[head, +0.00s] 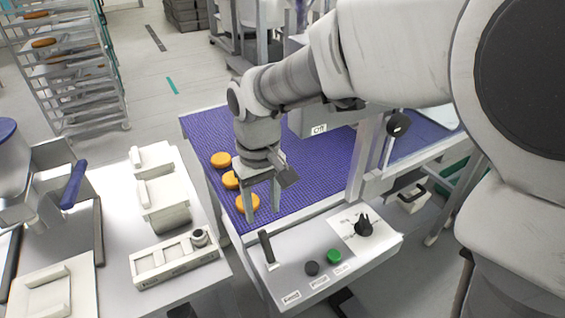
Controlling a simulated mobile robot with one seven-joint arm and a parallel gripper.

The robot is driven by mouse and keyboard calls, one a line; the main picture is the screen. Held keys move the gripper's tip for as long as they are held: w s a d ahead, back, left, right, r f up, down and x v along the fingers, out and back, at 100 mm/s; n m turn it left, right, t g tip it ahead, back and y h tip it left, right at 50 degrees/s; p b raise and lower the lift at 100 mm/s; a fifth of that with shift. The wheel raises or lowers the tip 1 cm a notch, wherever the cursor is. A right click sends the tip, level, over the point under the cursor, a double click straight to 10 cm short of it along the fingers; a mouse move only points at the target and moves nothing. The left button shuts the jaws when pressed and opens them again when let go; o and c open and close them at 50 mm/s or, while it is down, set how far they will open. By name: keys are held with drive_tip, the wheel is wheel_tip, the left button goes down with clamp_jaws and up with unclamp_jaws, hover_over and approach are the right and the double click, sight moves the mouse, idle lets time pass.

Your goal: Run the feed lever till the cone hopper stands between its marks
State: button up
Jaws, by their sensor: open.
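My gripper (264,213) points down over the near end of the purple conveyor belt, its two fingers apart with nothing between them. A black upright handle (266,247) stands in a slot at the left of the white control panel (352,268), just below the fingers in the picture. Another lever with a round black knob (398,124) rises beside the conveyor frame. No marks are readable.
Several orange rounds (221,160) lie on the purple belt (207,124) beside my gripper. The panel also carries a black button (312,268), a green button (334,256) and a black knob (364,225). A table (115,205) with white blocks stands left.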

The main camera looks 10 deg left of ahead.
sight(264, 237)
wheel_tip(264, 237, down, 11)
drive_tip(key=shift+f+b, duration=0.15)
drive_tip(key=shift+b, duration=0.55)
clamp_jaws()
idle(1.0)
